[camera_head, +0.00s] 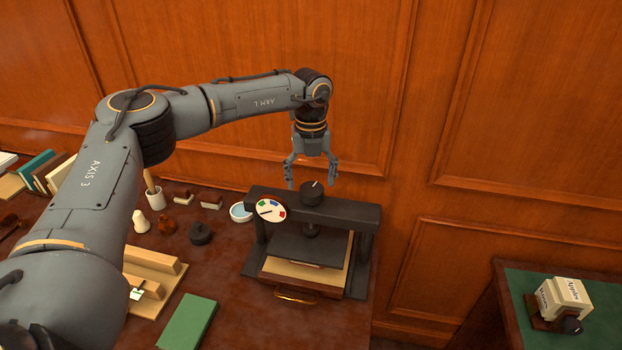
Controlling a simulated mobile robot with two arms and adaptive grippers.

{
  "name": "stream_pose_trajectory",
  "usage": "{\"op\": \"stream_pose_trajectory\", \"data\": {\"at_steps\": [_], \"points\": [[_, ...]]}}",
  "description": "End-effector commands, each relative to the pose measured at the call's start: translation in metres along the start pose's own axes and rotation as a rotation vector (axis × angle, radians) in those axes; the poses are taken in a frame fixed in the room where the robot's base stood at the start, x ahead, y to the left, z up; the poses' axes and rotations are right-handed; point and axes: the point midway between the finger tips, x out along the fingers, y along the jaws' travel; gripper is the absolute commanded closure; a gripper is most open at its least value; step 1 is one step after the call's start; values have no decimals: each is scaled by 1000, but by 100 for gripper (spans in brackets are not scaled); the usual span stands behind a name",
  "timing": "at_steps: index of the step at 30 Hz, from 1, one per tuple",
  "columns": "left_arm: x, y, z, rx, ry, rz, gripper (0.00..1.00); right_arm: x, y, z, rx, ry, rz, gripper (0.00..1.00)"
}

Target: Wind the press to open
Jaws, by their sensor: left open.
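The press (368,218) is a black frame standing on the desk. A black knob (311,193) with a white mark sits on top of its crossbar. A round white dial (271,210) with coloured sectors and a pointer is on the left of the crossbar's front. A dark plate (311,247) hangs below the bar on a screw, above a light wooden bed (292,274). My left gripper (312,184) is open, points down and is at the knob. I cannot tell whether its fingers touch the knob. My right gripper is not in view.
On the desk left of the press are a green book (187,322), a wooden rack (150,264), a black knobbed piece (201,233), a pale blue dish (241,212) and a white cup (155,199). A panelled wall stands behind. A green-topped table (599,330) is at right.

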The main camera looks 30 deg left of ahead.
Motion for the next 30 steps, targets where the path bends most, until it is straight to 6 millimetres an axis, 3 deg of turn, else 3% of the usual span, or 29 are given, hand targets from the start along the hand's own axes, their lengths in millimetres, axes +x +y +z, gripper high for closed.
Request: {"op": "stream_pose_trajectory", "data": {"at_steps": [6,15,23,30], "points": [[18,0,0,0,0,1,22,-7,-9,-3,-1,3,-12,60],[20,0,0,0,-1,0,22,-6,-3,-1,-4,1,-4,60],[20,0,0,0,-1,0,75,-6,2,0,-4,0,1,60],[22,-1,0,75,0,-3,76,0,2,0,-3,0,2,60]]}}
